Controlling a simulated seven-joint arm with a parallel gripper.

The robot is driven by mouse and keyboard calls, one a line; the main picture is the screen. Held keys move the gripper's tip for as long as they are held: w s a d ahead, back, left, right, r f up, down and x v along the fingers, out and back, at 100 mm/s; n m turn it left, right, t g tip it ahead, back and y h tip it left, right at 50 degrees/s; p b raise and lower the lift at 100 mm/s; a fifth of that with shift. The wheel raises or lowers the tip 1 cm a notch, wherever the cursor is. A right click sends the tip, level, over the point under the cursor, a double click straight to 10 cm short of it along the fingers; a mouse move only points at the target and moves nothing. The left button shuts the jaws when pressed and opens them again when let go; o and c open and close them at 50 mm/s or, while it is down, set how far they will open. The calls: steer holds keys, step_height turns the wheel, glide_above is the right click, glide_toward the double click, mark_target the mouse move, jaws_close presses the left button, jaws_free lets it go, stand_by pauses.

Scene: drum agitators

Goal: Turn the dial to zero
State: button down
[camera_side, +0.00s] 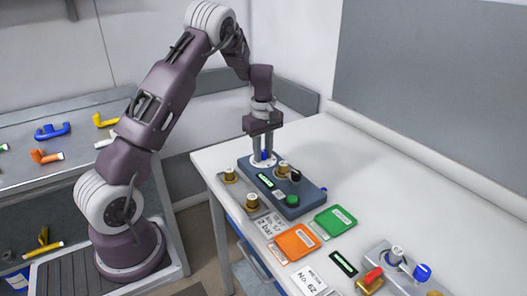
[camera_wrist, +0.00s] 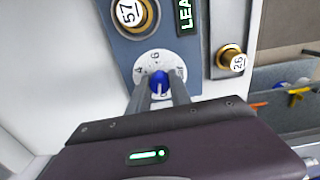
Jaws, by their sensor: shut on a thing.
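The dial is a blue knob (camera_wrist: 158,84) with a white pointer line, set on a round white scale plate (camera_wrist: 154,62) with dark figures. In the wrist view a 6 shows at the far edge of the scale and a 4 at its left; the near part is hidden by my gripper. My gripper (camera_wrist: 160,95) is shut on the blue knob, a finger on each side. The pointer line points toward my gripper's body. In the side view my gripper (camera_side: 264,160) reaches straight down onto the far left end of the blue-grey panel box (camera_side: 312,204), and the knob (camera_side: 264,155) shows between the fingers.
Brass knobs stand on the panel (camera_side: 283,168) and beside it (camera_side: 252,201). A green knob (camera_side: 292,200) is at the panel's near end. Orange (camera_side: 297,242) and green (camera_side: 336,220) plates lie closer. A metal block with red and blue knobs (camera_side: 392,268) is at front right. The table's right side is clear.

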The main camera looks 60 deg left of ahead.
mark_target(263, 151)
steer(key=c, duration=1.3)
jaws_free()
steer(key=shift+s+d+f, duration=0.15)
steer(key=shift+d+f, duration=0.05)
steer(key=shift+d, duration=0.05)
steer(key=shift+a+r, duration=0.2)
steer(key=shift+r, duration=3.2)
step_height(263, 151, up, 3)
steer(key=shift+f, duration=1.6)
